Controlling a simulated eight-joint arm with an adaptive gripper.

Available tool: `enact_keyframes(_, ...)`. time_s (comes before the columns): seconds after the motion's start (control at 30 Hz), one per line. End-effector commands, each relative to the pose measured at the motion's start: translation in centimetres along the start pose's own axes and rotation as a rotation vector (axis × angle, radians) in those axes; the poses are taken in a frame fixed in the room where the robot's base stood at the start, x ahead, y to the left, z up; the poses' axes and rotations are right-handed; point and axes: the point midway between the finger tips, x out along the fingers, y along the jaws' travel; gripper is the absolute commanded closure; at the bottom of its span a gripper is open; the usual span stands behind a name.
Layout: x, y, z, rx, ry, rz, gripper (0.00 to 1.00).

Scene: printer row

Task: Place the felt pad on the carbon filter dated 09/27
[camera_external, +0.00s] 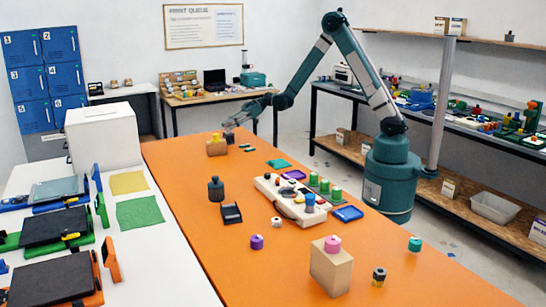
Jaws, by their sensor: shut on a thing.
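My gripper (233,124) is low over the far end of the orange table, shut on a small greyish thing too small to identify. A tan block (216,146) stands on the table just below and left of it. I cannot tell whether the held thing touches anything. No carbon filter date is legible here, and I cannot say which object is the felt pad. A flat teal piece (278,164) lies on the orange table (190,200), nearer the camera than my gripper.
Mid-table stand a dark bottle (216,189), a black tray (231,213), a pale panel with knobs (286,201) and a blue tray (347,213). A tan box (330,268) with a pink top stands near the front. Bare orange surface lies along the left side.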

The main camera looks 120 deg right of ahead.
Motion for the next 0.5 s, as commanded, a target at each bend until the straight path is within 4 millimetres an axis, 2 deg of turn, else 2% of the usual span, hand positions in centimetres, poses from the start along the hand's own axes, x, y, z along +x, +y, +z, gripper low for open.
enact_keyframes(0.47, 0.2, 0.01, 0.48, 0.0, 0.0, 0.0, 0.86)
enact_keyframes(0.5, 0.19, 0.01, 0.47, 0.0, 0.0, 0.0, 0.71)
